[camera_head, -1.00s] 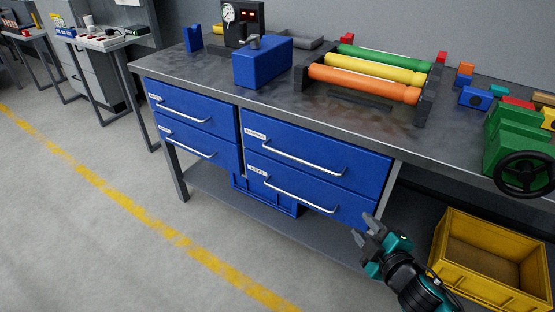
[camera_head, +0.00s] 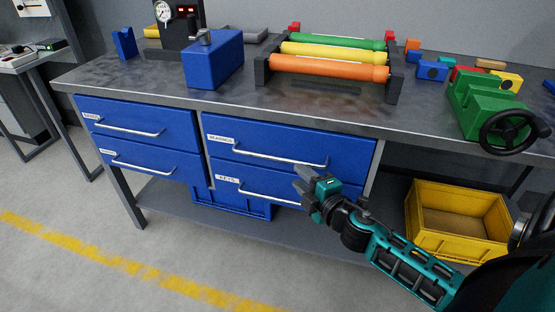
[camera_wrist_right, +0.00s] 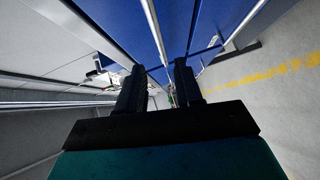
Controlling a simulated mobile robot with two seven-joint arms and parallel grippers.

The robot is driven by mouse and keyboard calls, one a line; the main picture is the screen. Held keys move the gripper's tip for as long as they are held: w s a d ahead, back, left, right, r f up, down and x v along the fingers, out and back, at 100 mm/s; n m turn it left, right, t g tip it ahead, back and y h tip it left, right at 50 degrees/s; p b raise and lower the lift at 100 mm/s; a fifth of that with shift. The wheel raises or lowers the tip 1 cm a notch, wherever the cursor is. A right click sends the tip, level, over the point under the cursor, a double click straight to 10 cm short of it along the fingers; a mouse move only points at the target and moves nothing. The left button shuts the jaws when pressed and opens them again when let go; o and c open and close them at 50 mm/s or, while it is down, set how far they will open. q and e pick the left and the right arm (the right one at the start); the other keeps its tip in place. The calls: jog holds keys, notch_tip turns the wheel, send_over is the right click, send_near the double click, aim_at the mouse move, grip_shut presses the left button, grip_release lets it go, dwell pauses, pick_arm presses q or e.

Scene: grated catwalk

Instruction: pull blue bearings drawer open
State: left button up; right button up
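The blue bearings drawer (camera_head: 345,152) is the upper right drawer of the workbench, with a white label that seems to read BEARINGS. It looks shut. Its silver bar handle (camera_head: 265,158) runs across its front. My right gripper (camera_head: 301,180) is open in front of the drawers, just below the right part of this handle. In the right wrist view the two dark fingers (camera_wrist_right: 159,66) stand apart, with a silver bar (camera_wrist_right: 153,30) showing in line with the gap. I cannot tell whether it lies between them or beyond. My left gripper is not in view.
The KEYS drawer (camera_head: 255,182) sits directly below, partly behind my gripper. Two more blue drawers (camera_head: 150,120) are on the left. A yellow crate (camera_head: 458,250) stands on the lower shelf at right. A green vise (camera_head: 490,105) and rollers (camera_head: 330,70) are on the bench top.

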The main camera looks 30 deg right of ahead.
aim_at(280, 158)
jog(key=w, duration=0.3)
jog(key=w+f, duration=0.1)
jog(key=w, duration=0.3)
jog(key=w+b, duration=0.1)
jog(key=w, duration=0.2)
jog(key=shift+w+d+f, duration=0.25)
jog(key=shift+d, duration=0.1)
grip_shut()
